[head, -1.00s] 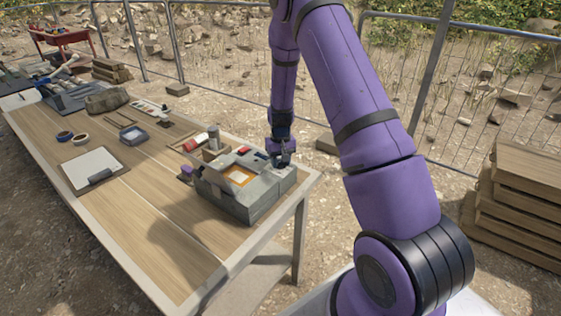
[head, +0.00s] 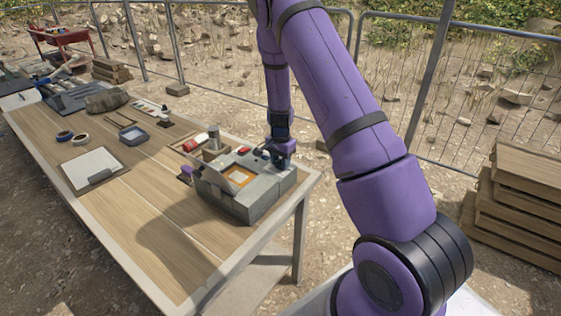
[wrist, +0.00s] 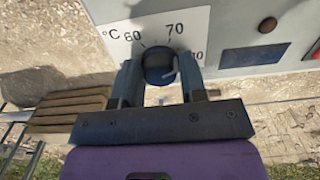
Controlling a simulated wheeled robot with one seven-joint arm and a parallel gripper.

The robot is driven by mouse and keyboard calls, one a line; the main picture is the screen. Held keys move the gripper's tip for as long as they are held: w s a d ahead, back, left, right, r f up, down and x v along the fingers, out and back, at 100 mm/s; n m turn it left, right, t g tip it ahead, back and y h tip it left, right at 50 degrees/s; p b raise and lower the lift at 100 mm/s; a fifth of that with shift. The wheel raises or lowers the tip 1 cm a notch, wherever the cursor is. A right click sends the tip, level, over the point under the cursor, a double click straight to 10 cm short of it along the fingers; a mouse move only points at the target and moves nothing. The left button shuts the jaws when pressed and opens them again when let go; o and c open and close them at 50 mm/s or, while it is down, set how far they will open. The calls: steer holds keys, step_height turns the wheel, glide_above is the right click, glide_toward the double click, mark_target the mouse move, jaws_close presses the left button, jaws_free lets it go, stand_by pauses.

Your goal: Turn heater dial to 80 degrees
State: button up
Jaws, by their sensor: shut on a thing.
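The heater is a grey box (head: 245,206) at the near right end of the table in the head view. Its dark round dial (wrist: 158,64) sits on a white scale plate (wrist: 120,38) marked °C, 60 and 70 in the wrist view. A further number at the right is partly hidden by a finger, with only a 0 clear. My gripper (wrist: 159,75) is shut on the dial, one finger on each side. A pale mark shows on the dial's right side; its exact reading cannot be told. In the head view my gripper (head: 279,154) is at the box's far right corner.
The box top has an orange-framed window (head: 238,177) and a red button (head: 244,150). A brown knob (wrist: 267,25) and a dark blue panel (wrist: 252,56) show beside the scale. A clipboard (head: 92,168) lies further left. The table's front middle is bare.

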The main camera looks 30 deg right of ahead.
steer(key=shift+m, duration=2.3)
steer(key=o, duration=0.9)
step_height(320, 180, up, 11)
steer(key=shift+f, duration=0.1)
